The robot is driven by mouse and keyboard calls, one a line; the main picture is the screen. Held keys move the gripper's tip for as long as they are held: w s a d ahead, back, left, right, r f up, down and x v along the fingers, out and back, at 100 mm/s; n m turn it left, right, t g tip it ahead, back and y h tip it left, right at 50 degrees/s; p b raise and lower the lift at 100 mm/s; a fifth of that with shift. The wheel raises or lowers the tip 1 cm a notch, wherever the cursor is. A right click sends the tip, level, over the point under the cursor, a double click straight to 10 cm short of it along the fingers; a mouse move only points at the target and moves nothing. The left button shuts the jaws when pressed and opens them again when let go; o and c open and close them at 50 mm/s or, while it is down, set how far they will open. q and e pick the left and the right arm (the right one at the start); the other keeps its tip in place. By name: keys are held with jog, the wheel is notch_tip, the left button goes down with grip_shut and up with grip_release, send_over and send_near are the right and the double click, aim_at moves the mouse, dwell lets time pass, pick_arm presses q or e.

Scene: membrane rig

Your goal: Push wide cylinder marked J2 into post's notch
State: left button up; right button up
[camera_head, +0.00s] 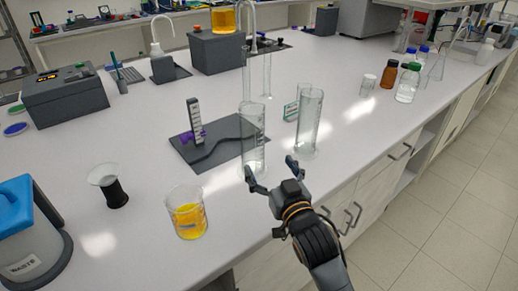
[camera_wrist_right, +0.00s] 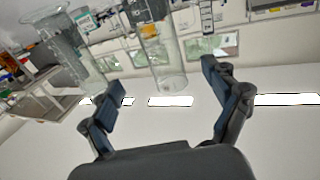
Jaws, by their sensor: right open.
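A clear wide cylinder (camera_head: 253,150) stands upright at the right end of a dark base plate (camera_head: 215,157), just beyond my right gripper. A second clear wide cylinder (camera_head: 309,122) stands to its right, off the plate. I cannot read J2 on either. A grey post (camera_head: 194,122) with pale markings and a purple part (camera_head: 186,136) rises from the plate; its notch is too small to make out. In the right wrist view a clear cylinder (camera_wrist_right: 165,62) appears beyond the open fingers (camera_wrist_right: 165,92).
Thin clear cylinders (camera_head: 267,75) stand behind the plate. A beaker of yellow liquid (camera_head: 187,215) and a black-based clear vessel (camera_head: 112,187) stand front left. Bottles (camera_head: 407,84) stand back right.

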aim_at(257, 144)
jog(key=x, duration=0.5)
jog(key=shift+w+a+r+p, duration=0.1)
jog(key=shift+r+p, duration=0.1)
jog(key=shift+p, duration=0.15)
jog(key=x, duration=0.6)
jog(key=shift+w+f, duration=0.15)
jog(key=shift+w, duration=0.05)
jog(key=shift+w+a+f, duration=0.1)
jog(key=shift+w+a, duration=0.05)
jog(key=shift+w, duration=0.3)
jog(key=shift+c, duration=0.2)
jog(key=c, duration=1.5)
pick_arm(q)
jog(key=shift+g, duration=0.3)
jog(key=shift+s+d+f+b, duration=0.25)
jog(key=shift+s+f+b, duration=0.4)
jog(key=shift+s+b, duration=0.25)
jog(key=shift+s+d+f+b, duration=0.25)
jog(key=shift+s+f+b, duration=0.4)
jog(key=shift+s, duration=0.3)
pick_arm(e)
jog(key=shift+w+a, duration=0.9)
jog(key=shift+w, duration=0.35)
jog(key=shift+w+a, duration=0.9)
jog(key=shift+w, duration=0.3)
